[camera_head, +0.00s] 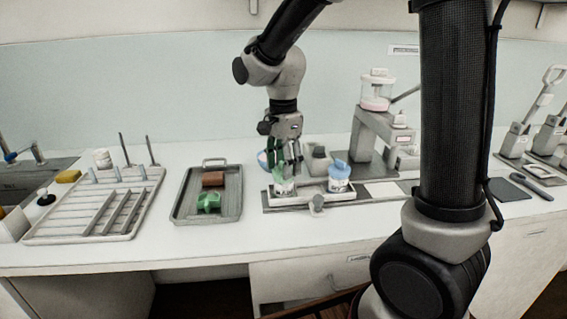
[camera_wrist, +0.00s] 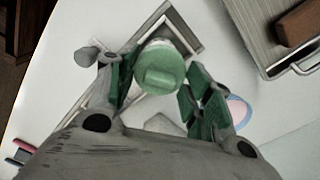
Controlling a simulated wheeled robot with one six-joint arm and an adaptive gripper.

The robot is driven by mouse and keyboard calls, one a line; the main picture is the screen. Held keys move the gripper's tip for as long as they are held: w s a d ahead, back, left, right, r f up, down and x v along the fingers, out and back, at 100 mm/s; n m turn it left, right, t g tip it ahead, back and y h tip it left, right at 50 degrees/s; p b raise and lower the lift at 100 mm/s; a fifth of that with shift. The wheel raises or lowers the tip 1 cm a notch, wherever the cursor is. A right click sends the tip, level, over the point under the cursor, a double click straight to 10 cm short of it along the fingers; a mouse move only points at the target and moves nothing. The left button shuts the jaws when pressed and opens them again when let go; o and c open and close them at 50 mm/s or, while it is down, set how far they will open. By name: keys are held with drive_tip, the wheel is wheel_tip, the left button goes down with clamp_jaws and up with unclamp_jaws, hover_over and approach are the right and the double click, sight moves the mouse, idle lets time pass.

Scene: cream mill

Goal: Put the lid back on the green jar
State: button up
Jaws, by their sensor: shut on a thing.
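The green jar (camera_head: 283,187) stands on a pale tray (camera_head: 309,197) in the middle of the counter, below my gripper (camera_head: 290,160). In the wrist view, the round green lid (camera_wrist: 160,66) with a raised bar on top is between the green finger pads of my gripper (camera_wrist: 156,92). My gripper is shut on the lid, pointing down at the jar. The lid hides the jar's mouth there, so I cannot tell whether the lid is seated. A jar with a blue lid (camera_head: 339,175) stands on the same tray, to the right.
A grey tray (camera_head: 178,205) to the left holds a brown block (camera_head: 213,179) and a green object (camera_head: 208,202). A slotted rack (camera_head: 75,225) is further left. A grey machine (camera_head: 370,125) stands behind the blue-lidded jar. A blue-and-pink-rimmed bowl (camera_wrist: 240,112) is behind the gripper.

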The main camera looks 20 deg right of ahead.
drive_tip(key=shift+f, duration=0.1)
idle(0.3)
drive_tip(key=o, duration=1.3)
drive_tip(key=shift+c, duration=0.2)
drive_tip(key=shift+r, duration=2.3)
drive_tip(key=shift+c, duration=0.4)
clamp_jaws()
drive_tip(key=shift+f, duration=0.2)
